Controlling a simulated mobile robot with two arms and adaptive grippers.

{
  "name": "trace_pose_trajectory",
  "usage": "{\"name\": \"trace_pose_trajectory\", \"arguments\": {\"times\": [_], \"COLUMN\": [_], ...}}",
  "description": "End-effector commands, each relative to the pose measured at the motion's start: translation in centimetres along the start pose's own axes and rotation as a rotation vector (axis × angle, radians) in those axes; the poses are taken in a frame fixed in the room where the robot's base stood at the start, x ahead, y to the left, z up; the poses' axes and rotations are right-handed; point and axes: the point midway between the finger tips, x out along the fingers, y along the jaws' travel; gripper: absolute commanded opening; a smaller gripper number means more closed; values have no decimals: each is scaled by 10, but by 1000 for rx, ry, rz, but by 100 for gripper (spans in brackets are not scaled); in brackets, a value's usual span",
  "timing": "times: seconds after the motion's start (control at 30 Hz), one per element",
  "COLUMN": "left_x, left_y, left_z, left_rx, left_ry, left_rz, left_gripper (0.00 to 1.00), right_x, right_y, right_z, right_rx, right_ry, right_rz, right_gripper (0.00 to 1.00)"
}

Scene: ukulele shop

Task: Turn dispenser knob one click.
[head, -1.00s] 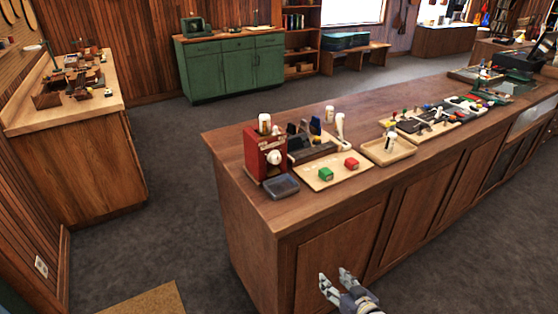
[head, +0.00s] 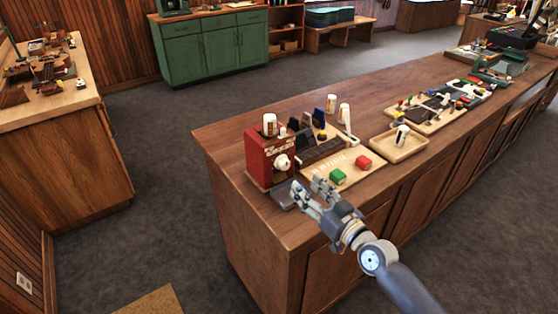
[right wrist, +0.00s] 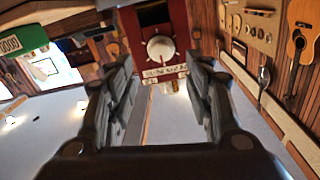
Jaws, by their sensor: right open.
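The red dispenser (head: 262,152) stands upright at the near left end of the wooden counter. Its round white knob (head: 282,162) is on the front face. My right gripper (head: 310,186) is open and empty, in front of the dispenser and a little below and to the right of the knob, apart from it. In the right wrist view the knob (right wrist: 160,48) shows ahead between the two open fingers, on the red front (right wrist: 150,18). The dark tray (head: 283,195) below the dispenser is partly hidden by my right gripper. My left gripper is not in view.
A light board with a green block (head: 338,177) and a red block (head: 363,162) lies just right of my gripper. A wooden tray (head: 378,147) with a white bottle is farther right. White bottles (head: 270,124) stand on and behind the dispenser. The counter's left front corner is bare.

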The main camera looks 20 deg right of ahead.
Motion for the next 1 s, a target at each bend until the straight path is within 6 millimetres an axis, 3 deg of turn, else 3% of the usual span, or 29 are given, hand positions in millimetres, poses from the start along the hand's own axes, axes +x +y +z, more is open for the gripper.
{"name": "trace_pose_trajectory", "arguments": {"times": [0.13,0.43,0.57,0.7,0.83,1.0], "left_x": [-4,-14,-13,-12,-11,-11], "left_y": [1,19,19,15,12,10], "left_z": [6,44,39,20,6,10], "left_rx": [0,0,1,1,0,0], "left_ry": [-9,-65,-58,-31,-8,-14], "left_rz": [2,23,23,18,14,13], "left_gripper": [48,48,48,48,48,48], "right_x": [15,69,88,101,106,106], "right_y": [0,0,0,0,0,0], "right_z": [-2,-2,0,0,0,1], "right_rx": [2,2,1,0,1,1], "right_ry": [2,1,1,0,-1,-1], "right_rz": [1,0,-1,0,0,0], "right_gripper": [48,48,48,48,48,48]}}
